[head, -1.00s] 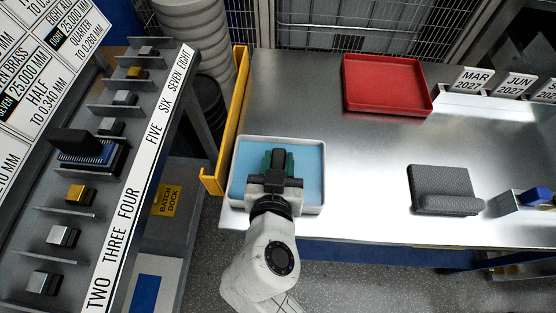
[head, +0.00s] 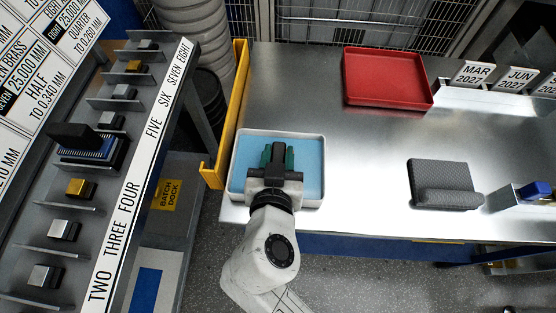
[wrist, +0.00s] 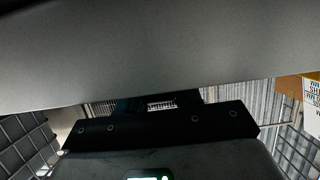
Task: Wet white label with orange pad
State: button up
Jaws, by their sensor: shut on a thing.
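My gripper (head: 278,155) hangs over a white-rimmed tray (head: 237,163) with a light blue floor, in the head view. Its green fingers are shut on a dark thing (head: 278,153) between them, mostly hidden by my gripper. I cannot tell whether the thing touches the tray floor. I cannot make out an orange colour on it. No white label that I can pick out as the task's own shows. In the wrist view a plain grey surface (wrist: 150,50) fills the top, and I cannot tell what it is.
A red tray (head: 385,103) stands at the back of the metal table (head: 340,140). A grey textured holder (head: 440,175) is at right, near date cards (head: 475,72). A yellow rail (head: 238,110) edges the table's left side. A slotted rack (head: 125,185) stands farther left.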

aim_at(278, 157)
jog(key=shift+r+p, duration=3.1)
jog(key=shift+r, duration=1.1)
jog(key=shift+s+f, duration=0.1)
